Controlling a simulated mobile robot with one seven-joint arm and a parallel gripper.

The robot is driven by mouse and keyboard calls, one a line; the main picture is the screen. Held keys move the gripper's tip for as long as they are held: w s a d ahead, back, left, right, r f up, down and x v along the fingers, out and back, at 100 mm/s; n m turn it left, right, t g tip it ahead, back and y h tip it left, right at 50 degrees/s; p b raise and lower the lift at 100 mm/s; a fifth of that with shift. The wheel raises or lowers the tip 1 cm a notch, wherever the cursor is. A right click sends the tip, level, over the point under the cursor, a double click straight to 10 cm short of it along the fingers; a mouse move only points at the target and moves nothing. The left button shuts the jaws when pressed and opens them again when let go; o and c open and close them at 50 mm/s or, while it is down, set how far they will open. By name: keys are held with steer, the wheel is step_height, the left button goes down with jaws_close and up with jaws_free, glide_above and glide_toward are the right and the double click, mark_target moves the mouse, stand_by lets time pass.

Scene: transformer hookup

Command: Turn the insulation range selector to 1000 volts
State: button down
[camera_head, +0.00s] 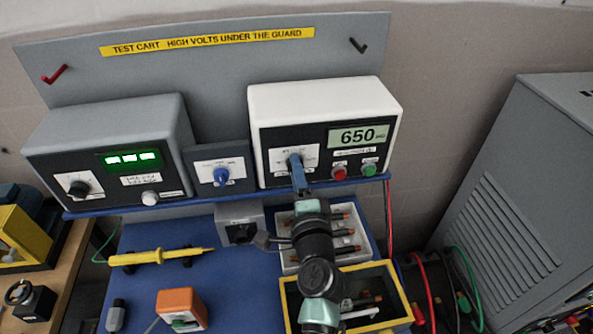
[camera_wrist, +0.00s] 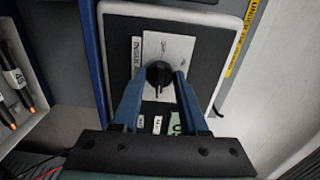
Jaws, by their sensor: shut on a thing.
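The insulation tester (camera_head: 318,100) is a white box at the right of the blue shelf, and its display reads 650. Its range selector, a black knob (camera_wrist: 157,72) on a white dial plate (camera_wrist: 178,62), is in the middle of the wrist view. My gripper (camera_wrist: 159,80) has its two blue fingers closed on the knob, one on each side. In the head view my gripper (camera_head: 297,170) reaches the dial from the front and covers most of the knob. The dial's markings are too small to read, so I cannot tell the knob's setting.
A grey meter (camera_head: 110,112) with green digits and a small panel with a blue knob (camera_head: 221,177) stand left of the tester. Red (camera_head: 339,173) and green (camera_head: 369,170) buttons lie close right of my fingers. Trays of leads (camera_head: 362,235) are below my arm.

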stand_by(0.3)
steer(key=shift+c, duration=2.2)
jaws_free()
steer(key=shift+s, duration=0.1)
steer(key=b+v, duration=0.3)
steer(key=v, duration=1)
steer(key=shift+r, duration=0.1)
